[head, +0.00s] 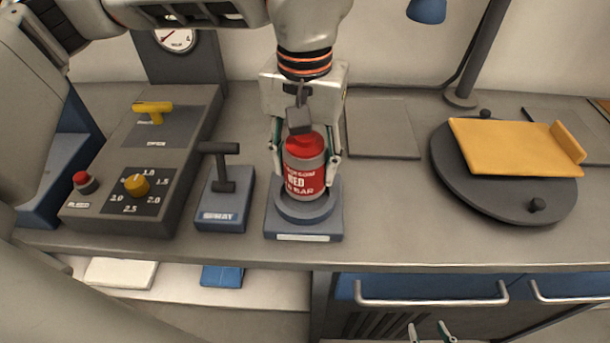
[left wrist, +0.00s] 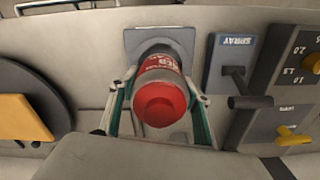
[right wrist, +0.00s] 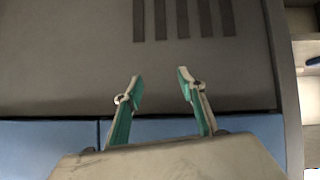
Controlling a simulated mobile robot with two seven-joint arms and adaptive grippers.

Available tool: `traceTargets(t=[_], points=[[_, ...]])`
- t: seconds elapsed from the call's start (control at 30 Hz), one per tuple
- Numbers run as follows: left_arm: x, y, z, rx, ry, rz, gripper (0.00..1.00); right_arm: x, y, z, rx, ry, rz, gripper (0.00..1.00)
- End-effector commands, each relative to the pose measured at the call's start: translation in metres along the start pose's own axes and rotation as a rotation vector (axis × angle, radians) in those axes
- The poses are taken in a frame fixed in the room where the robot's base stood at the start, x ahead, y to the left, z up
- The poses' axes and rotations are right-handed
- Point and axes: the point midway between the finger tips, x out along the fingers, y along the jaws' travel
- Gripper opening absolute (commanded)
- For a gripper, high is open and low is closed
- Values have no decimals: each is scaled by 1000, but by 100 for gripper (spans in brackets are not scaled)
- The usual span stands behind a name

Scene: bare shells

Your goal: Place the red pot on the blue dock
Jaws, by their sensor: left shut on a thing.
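The red pot (head: 305,172) is a small red canister with a grey band and white lettering. It stands upright in the round seat of the blue dock (head: 303,227), on the bench top. My left gripper (head: 305,160) comes down from above and is shut on the red pot, one finger on each side. In the left wrist view the pot (left wrist: 161,98) shows its red lid, with the dock (left wrist: 160,38) behind it. Whether the pot's base touches the seat is hidden. My right gripper (head: 433,333) is open and empty, low in front of the cabinet; its fingers show apart (right wrist: 157,90).
A spray lever box (head: 223,205) stands close left of the dock, with a dial control panel (head: 140,180) beyond it. A round turntable (head: 450,165) with a yellow plate (head: 510,148) is at the right.

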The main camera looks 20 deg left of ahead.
Motion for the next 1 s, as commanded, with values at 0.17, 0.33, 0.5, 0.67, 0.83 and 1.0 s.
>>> traceTargets(t=[0.17,0.33,0.5,0.67,0.83,1.0], points=[[28,0,1,1,-7,-1,17,1,-1,4,-2,-4,0,40],[35,0,0,0,-1,0,17,2,0,4,-3,-4,0,40],[34,0,0,0,-1,0,17,2,0,3,-3,-3,0,40],[38,0,0,0,-2,-1,55,3,-1,5,-4,-5,0,40],[38,0,0,0,-2,-1,64,2,-1,5,-4,-4,0,40],[38,0,0,0,-2,-1,64,2,-1,4,-4,-4,0,40]])
